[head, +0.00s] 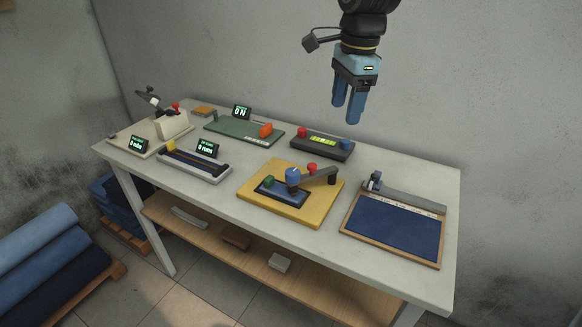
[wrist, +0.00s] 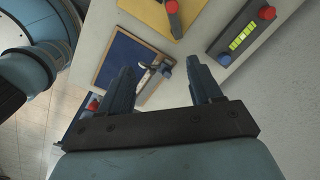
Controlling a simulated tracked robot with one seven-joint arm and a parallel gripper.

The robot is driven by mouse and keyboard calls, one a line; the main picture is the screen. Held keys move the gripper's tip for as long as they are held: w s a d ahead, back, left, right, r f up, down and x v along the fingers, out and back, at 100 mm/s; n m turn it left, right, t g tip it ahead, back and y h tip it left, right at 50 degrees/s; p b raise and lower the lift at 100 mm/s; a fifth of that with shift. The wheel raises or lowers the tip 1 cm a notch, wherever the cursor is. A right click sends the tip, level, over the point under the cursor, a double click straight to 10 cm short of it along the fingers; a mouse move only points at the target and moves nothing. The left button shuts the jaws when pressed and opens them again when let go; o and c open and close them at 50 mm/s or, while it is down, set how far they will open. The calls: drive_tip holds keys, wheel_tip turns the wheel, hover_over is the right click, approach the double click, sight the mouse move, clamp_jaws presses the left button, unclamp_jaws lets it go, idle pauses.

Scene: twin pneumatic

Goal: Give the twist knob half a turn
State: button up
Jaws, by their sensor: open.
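My gripper (head: 345,111) is open and empty, pointing down high above the back right of the table. Its two fingers also show apart in the wrist view (wrist: 160,66). A dark box (head: 323,146) with a lit green level display lies at the back of the table below my gripper. It has a red knob (head: 302,132) at one end and a blue knob (head: 347,144) at the other. They also show in the wrist view, red (wrist: 267,13) and blue (wrist: 224,60). I cannot tell which of them is the twist knob.
A yellow board (head: 255,203) with a blue-topped post and lever stands in front. A blue cutting board (head: 400,226) lies at the right. A green plate (head: 235,129), a slider rail (head: 195,166) and a lever device (head: 170,124) fill the left. Air around my gripper is clear.

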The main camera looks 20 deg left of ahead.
sight(291, 172)
drive_tip(key=s+a+f+m, duration=0.1)
drive_tip(key=a+f, duration=0.1)
drive_tip(key=a, duration=0.4)
drive_tip(key=s+a+f+m, duration=0.1)
drive_tip(key=s+a+f, duration=0.1)
drive_tip(key=a, duration=0.3)
drive_tip(key=shift+h, duration=0.4)
wheel_tip(291, 172, down, 14)
drive_tip(key=shift+r, duration=0.25)
drive_tip(key=c, duration=1)
